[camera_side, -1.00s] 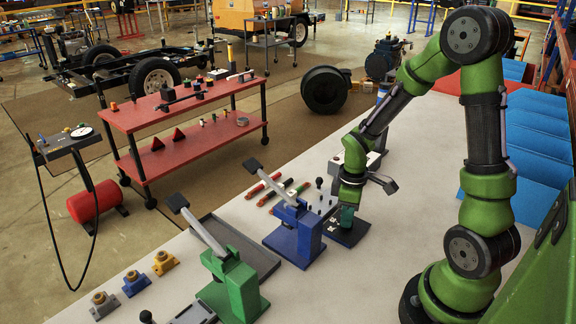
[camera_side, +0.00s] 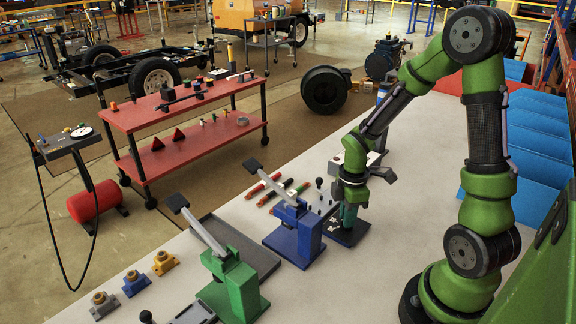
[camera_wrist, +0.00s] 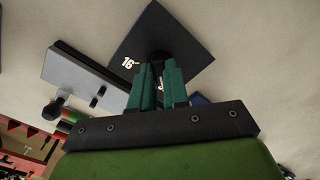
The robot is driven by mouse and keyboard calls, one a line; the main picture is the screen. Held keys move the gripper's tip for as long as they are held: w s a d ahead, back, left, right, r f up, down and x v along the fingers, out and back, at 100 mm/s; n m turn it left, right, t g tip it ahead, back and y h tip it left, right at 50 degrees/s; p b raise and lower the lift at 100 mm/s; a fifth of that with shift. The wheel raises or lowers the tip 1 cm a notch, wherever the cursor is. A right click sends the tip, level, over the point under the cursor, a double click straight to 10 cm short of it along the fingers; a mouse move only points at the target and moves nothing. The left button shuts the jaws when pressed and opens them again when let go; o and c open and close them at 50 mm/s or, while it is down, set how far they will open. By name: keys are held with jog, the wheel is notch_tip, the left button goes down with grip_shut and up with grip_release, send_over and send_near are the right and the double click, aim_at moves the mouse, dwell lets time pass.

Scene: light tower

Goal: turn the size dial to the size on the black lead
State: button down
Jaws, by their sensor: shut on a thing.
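The size dial's dark square plate (camera_side: 342,236) lies on the bench right of the blue lever press; it also shows in the wrist view (camera_wrist: 172,30). White marks show on it, and a "16" is readable left of my fingers in the wrist view; another mark is mostly hidden. My gripper (camera_side: 348,213) points down over the plate, its teal fingers (camera_wrist: 160,80) shut on the dark dial knob (camera_wrist: 160,58), which they largely hide. Several leads lie left of it, including a red one (camera_side: 263,185) and a dark one (camera_side: 282,194); I cannot read any size on them.
The blue lever press (camera_side: 293,235) stands close left of the dial. A grey block with dark pegs (camera_wrist: 85,75) is beside the plate. The green lever press (camera_side: 232,285) and a grey tray (camera_side: 240,250) are farther left. Bare bench lies right of the dial.

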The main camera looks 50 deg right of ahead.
jog(key=c, duration=1.1)
grip_release()
notch_tip(320, 180, up, 17)
jog(key=s+a+r+m+t, duration=0.1)
jog(key=a+m+t, duration=0.1)
jog(key=a+m, duration=0.2)
jog(key=s+a+r+m+t+y, duration=0.1)
jog(key=s+a+r+m+t, duration=0.1)
jog(key=a+m, duration=0.2)
jog(key=s+a+r+m+t+y, duration=0.1)
jog(key=a+r+m+t, duration=0.1)
jog(key=m, duration=0.4)
jog(key=shift+s+a+t, duration=0.15)
jog(key=shift+a+t, duration=0.15)
jog(key=shift+a, duration=0.4)
jog(key=shift+s+a+t, duration=0.1)
jog(key=shift+a+t, duration=0.2)
jog(key=shift+a, duration=0.4)
